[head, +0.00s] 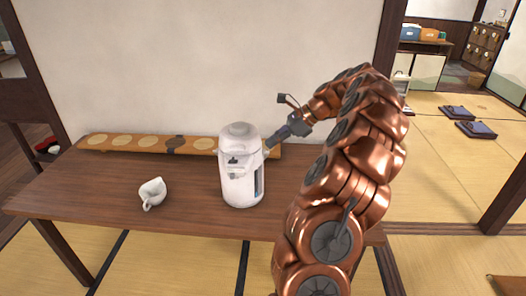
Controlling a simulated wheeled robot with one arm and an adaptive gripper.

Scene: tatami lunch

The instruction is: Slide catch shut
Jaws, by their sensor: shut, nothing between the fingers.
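A white hot-water dispenser (240,172) with a rounded lid stands upright on the brown wooden table (100,200). A small dark mark, which may be the catch, shows on its upper front; its position, open or shut, is too small to tell. My gripper (268,146) is shut and empty, its tips at the dispenser's upper right side. I cannot tell whether they touch it. My copper arm reaches in from the right and hides the table's right part.
A white pitcher (152,192) stands left of the dispenser. A long wooden board with round pads (135,142) lies along the wall behind it. The table's front left is clear. Dark cushions (478,128) lie on the tatami at the far right.

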